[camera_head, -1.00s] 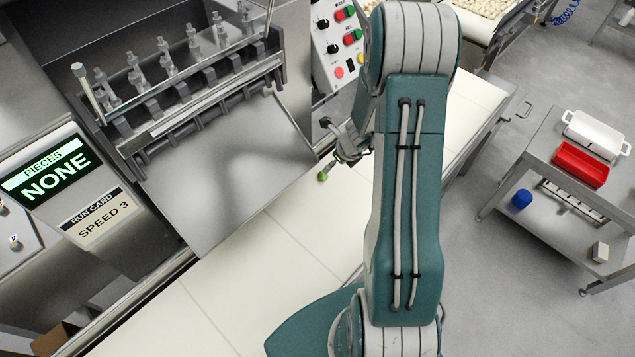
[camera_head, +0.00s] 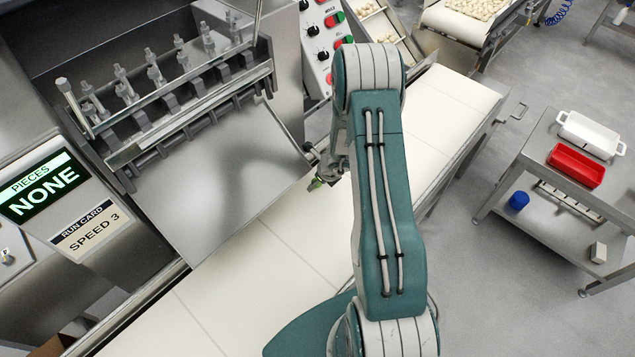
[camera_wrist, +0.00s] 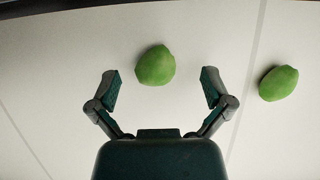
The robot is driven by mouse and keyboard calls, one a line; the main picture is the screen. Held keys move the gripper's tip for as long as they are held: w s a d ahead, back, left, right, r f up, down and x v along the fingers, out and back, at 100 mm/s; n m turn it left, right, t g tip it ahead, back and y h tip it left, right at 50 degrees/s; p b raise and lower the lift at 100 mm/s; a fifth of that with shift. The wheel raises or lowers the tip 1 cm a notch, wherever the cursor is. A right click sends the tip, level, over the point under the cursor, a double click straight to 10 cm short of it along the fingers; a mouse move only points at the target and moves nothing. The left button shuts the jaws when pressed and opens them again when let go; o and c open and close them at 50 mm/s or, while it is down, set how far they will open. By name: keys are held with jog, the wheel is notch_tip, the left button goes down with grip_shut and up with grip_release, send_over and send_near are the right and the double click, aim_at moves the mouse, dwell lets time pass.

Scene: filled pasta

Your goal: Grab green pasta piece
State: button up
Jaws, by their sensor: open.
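A green pasta piece (camera_wrist: 155,65) lies on the pale belt and shows in the wrist view between and slightly beyond my fingertips. A second green piece (camera_wrist: 278,83) lies to the right, outside the fingers. My gripper (camera_wrist: 158,88) is open, with a finger on each side of the first piece and a gap to both. My arm hides much of that area.
The pale belt (camera_head: 255,270) runs diagonally, with the steel machine and sloped chute (camera_head: 220,180) along its left. A cart with a white tray (camera_head: 590,135) and a red tray (camera_head: 575,166) stands at right. A display reads "PIECES NONE".

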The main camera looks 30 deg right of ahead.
jog(key=shift+a, duration=0.25)
jog(key=c, duration=0.8)
jog(key=shift+d, duration=0.1)
